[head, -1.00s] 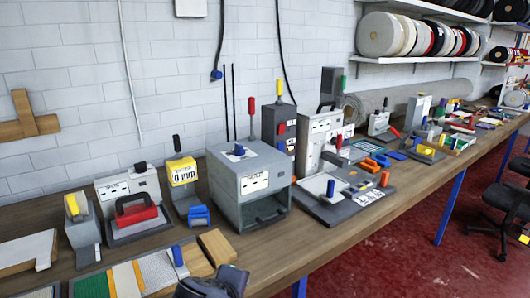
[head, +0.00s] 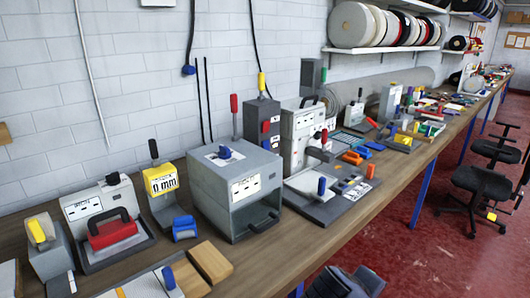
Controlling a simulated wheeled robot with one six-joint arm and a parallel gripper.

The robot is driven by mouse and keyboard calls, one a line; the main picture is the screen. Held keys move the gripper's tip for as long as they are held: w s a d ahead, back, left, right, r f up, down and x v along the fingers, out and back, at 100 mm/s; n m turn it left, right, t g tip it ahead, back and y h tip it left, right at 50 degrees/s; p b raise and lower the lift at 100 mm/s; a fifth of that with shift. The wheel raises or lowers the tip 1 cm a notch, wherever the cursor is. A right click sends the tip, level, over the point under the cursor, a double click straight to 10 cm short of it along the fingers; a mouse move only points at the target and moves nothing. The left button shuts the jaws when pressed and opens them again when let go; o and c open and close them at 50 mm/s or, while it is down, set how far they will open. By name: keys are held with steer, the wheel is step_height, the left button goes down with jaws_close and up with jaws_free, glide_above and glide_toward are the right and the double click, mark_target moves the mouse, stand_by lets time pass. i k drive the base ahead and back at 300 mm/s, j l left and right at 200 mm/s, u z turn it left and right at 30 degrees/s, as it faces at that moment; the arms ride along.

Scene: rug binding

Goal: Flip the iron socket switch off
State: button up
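A red iron with a black handle (head: 113,234) rests on a dark stand at the left of the bench. Behind it stands a light grey box (head: 82,208) with a white label showing socket-like marks, and a small dark switch or knob (head: 112,179) on top. This looks like the iron socket, but the label is too small to read and the switch position cannot be told.
Right of the iron stand a yellow "0 mm" box (head: 161,180), a large grey open-fronted box (head: 222,180) and a black box with levers (head: 262,122). Wooden blocks (head: 211,261) lie near the front edge. Office chairs (head: 480,190) stand on the red floor.

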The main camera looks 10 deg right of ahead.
mark_target(265, 144)
steer(key=z, duration=0.15)
steer(key=i+l, duration=1)
